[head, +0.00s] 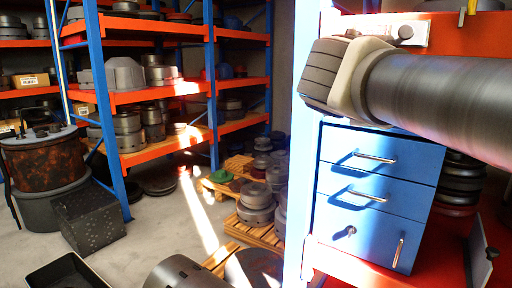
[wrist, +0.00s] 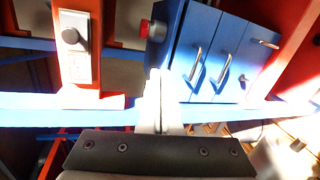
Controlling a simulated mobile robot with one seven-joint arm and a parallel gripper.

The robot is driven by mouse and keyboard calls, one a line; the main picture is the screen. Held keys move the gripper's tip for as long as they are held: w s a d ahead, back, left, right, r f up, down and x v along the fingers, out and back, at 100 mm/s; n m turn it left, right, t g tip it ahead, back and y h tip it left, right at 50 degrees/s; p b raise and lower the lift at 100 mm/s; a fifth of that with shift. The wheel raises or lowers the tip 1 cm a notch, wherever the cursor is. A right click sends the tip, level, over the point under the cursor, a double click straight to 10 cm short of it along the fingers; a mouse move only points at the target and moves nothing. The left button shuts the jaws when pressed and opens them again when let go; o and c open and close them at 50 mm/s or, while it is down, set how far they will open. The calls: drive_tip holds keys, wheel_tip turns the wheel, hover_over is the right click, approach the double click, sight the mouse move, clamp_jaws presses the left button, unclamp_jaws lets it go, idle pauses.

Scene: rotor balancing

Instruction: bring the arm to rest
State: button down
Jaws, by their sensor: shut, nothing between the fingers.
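My gripper (wrist: 155,80) shows in the wrist view, its two pale fingers pressed together with nothing between them. The fingers point up in that picture, toward the blue drawer cabinet (wrist: 210,55), and overlap the pale blue rail across the view. I cannot tell whether they touch anything. In the head view, a thick grey arm part with a pale collar, which looks like mine, reaches in from the right in front of the blue cabinet (head: 376,150). I cannot make out the fingers there.
A red shelf (head: 350,264) carries the cabinet behind a pale upright. Blue and orange racks (head: 165,142) with metal parts stand at the left. A rusty drum (head: 45,162), a black perforated box (head: 90,220) and loaded pallets occupy the floor. Some grey floor between them is clear.

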drive_tip(key=s+a+f+m+g+y+p, duration=0.3)
drive_tip(key=s+f+m, duration=0.3)
drive_tip(key=s+f, duration=0.3)
drive_tip(key=s+a+f+m+g+y+p, duration=0.3)
drive_tip(key=s+f, duration=0.5)
drive_tip(key=f, duration=0.3)
drive_tip(key=a+m+y, duration=0.1)
drive_tip(key=m+y, duration=0.1)
drive_tip(key=y, duration=0.1)
drive_tip(key=shift+s+a+f+m+y, duration=0.2)
drive_tip(key=shift+s+m+y, duration=0.1)
drive_tip(key=shift+s+m, duration=0.1)
